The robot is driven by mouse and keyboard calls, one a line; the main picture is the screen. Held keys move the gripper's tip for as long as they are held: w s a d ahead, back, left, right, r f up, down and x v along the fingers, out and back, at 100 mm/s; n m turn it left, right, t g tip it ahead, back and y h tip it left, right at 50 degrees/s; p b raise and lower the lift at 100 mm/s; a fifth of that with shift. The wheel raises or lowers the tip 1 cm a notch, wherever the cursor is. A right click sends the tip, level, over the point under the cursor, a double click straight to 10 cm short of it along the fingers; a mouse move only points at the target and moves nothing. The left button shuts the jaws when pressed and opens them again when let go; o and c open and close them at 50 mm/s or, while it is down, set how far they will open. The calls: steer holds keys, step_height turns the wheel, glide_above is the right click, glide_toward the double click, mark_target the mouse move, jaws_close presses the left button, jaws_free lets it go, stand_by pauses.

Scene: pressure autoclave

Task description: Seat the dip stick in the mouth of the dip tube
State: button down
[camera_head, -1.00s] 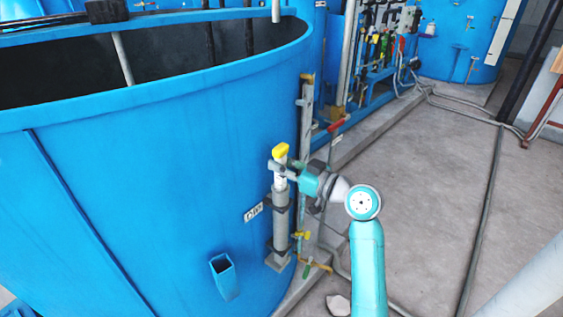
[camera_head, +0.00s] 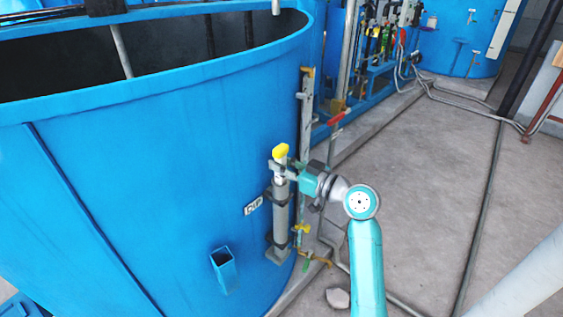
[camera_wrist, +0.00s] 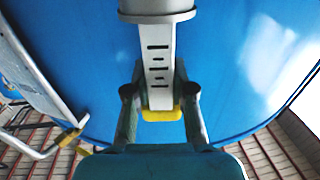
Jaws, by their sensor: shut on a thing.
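The dip stick is a pale flat strip with dark slots and a yellow top (camera_head: 281,150). My gripper (camera_head: 283,168) is shut on the stick just below this top. In the wrist view the slotted strip (camera_wrist: 158,62) runs between the two fingers (camera_wrist: 159,92), with the yellow end beyond them. The dip tube (camera_head: 281,225) is a grey upright pipe clamped to the blue tank. Its rimmed mouth (camera_wrist: 157,15) shows at the top edge of the wrist view. The strip appears to enter the mouth, with a slotted length still showing; its lower end is hidden.
The large blue tank (camera_head: 150,160) stands close behind the tube. A DIP label (camera_head: 253,205) and a small blue open holder (camera_head: 224,270) are on its wall. A thin pipe with a yellow valve (camera_head: 301,229) stands just right of the tube.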

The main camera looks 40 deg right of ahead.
steer(key=shift+f, duration=0.4)
steer(key=c, duration=0.9)
jaws_free()
steer(key=s+d, duration=0.1)
steer(key=s, duration=1.1)
steer(key=shift+d, duration=0.4)
steer(key=shift+w, duration=0.1)
steer(key=a+f+m+g+h, duration=0.1)
steer(key=a+f+m+h, duration=0.3)
steer(key=a+f, duration=0.55)
steer(key=s+a+f+m+g+h, duration=0.1)
steer(key=s+a+f+m+g, duration=0.2)
steer(key=s+a+f, duration=0.65)
steer(key=s+a+r+n+y, duration=0.1)
steer(key=s+a+n, duration=0.1)
steer(key=s, duration=0.7)
steer(key=s+a+r+n+t+y, duration=0.1)
steer(key=s+a+n, duration=0.2)
steer(key=s, duration=0.6)
steer(key=shift+s+a+r, duration=0.15)
steer(key=shift+a+r, duration=0.05)
steer(key=shift+a, duration=0.6)
